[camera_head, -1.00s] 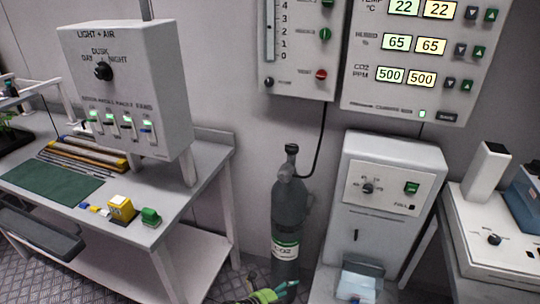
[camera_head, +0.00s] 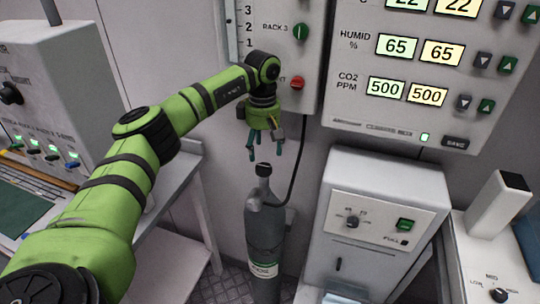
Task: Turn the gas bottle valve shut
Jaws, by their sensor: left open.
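The gas bottle (camera_head: 264,225) is a dark grey cylinder with a green and white label, standing upright against the wall. Its valve (camera_head: 263,170) is a black knob on top of the neck. A black hose runs from the neck up to the wall panel. My left gripper (camera_head: 265,156) hangs from the green arm with its fingers pointing down, just above the valve. Its fingers are open and apart, with nothing seen between them. I cannot tell whether a fingertip touches the valve. My right gripper is not in view.
A wall panel (camera_head: 425,85) with number displays hangs behind on the right. A grey machine (camera_head: 375,190) with a knob and a green switch stands right of the bottle. A bench (camera_head: 150,215) and a grey control box (camera_head: 60,90) are at the left, partly behind my arm.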

